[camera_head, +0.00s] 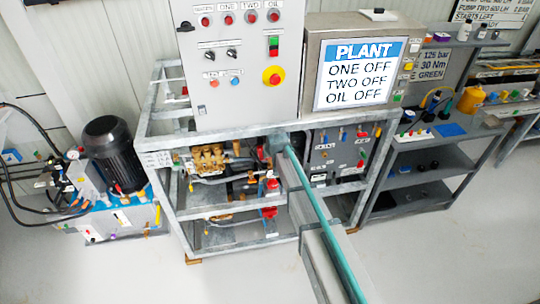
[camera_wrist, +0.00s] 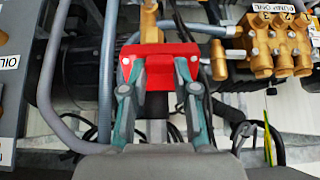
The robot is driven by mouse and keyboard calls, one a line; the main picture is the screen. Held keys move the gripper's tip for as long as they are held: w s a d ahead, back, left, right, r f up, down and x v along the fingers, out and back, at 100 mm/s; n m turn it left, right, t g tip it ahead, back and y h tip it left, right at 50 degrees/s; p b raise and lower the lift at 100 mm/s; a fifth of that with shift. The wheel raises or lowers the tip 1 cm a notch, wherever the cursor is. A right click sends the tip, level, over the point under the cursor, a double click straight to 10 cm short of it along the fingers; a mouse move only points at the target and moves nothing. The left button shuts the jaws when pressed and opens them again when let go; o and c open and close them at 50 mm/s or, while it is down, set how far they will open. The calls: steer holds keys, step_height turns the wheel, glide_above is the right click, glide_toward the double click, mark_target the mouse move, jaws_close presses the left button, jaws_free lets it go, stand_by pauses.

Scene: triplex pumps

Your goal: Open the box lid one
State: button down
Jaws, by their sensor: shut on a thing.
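In the wrist view my gripper (camera_wrist: 158,70) has its two fingers on either side of a red part (camera_wrist: 158,56) and is shut on it. The red part is wide and flat-topped, with a brass-coloured piece (camera_wrist: 150,22) directly beyond it. I cannot tell for sure whether the red part is box lid one, and no lid is clearly labelled. In the head view my arm reaches into the metal frame (camera_head: 222,213) below the control cabinet. My fingertips and the part they hold are hidden there.
A brass pump (camera_wrist: 276,45) with an upside-down label is right of the gripper in the wrist view. A grey hose (camera_wrist: 58,80) curves on the left. In the head view, a grey control cabinet (camera_head: 240,100) and a PLANT sign (camera_head: 358,75) stand above. The floor (camera_head: 225,275) in front is clear.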

steer(key=c, duration=0.9)
jaws_free()
steer(key=v, duration=1.2)
steer(key=shift+a, duration=0.1)
